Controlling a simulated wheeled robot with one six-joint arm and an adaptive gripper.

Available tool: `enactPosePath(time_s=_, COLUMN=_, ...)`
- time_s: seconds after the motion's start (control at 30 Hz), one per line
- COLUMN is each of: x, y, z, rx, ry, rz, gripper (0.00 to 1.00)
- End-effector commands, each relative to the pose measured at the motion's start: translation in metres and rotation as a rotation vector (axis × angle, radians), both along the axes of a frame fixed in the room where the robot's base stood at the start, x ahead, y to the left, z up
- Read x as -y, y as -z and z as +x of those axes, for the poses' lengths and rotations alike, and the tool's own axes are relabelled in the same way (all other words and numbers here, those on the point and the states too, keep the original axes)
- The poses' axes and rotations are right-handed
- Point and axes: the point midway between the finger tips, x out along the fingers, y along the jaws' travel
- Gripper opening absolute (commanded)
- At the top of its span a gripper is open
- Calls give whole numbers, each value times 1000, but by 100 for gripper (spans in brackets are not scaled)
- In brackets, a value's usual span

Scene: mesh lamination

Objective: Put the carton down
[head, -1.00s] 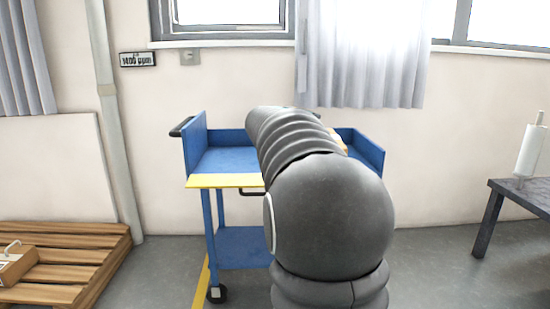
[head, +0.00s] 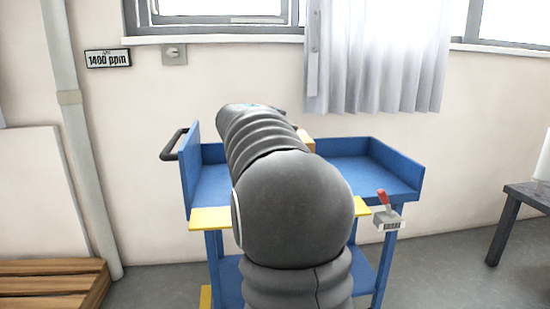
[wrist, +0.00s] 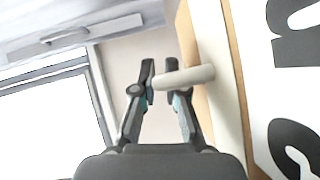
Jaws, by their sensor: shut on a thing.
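In the wrist view my gripper (wrist: 160,80) is shut on the pale rounded handle (wrist: 195,76) of the carton. The carton (wrist: 234,130) fills the right side there, with a tan edge and a white face bearing large black letters. In the head view my dark arm hides the gripper and most of the carton; a tan piece, likely the carton (head: 306,142), shows beside the arm over the blue cart (head: 405,182). I cannot tell whether the carton touches the cart's top tray.
The cart has raised blue sides, a yellow front strip (head: 210,219) and a lower shelf. A small device with a red lever (head: 384,199) is at its front right. A wooden pallet (head: 45,285) lies at left, a dark table (head: 520,196) stands at right. The tray's right part looks clear.

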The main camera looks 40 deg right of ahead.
Motion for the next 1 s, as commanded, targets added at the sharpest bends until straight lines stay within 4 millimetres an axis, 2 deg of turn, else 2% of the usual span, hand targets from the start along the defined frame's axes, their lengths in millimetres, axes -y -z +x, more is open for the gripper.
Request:
enactPosePath(time_s=0.3, x=12, y=37, z=61, rx=-3, ry=-3, rz=0, gripper=0)
enactPosePath(time_s=0.5, x=21, y=54, z=90, rx=0, ry=0, rz=-2, gripper=0)
enactPosePath(time_s=0.73, x=24, y=65, z=100, rx=-1, ry=2, rz=-2, gripper=0)
enactPosePath(time_s=1.0, x=24, y=98, z=99, rx=-1, ry=2, rz=-2, gripper=0)
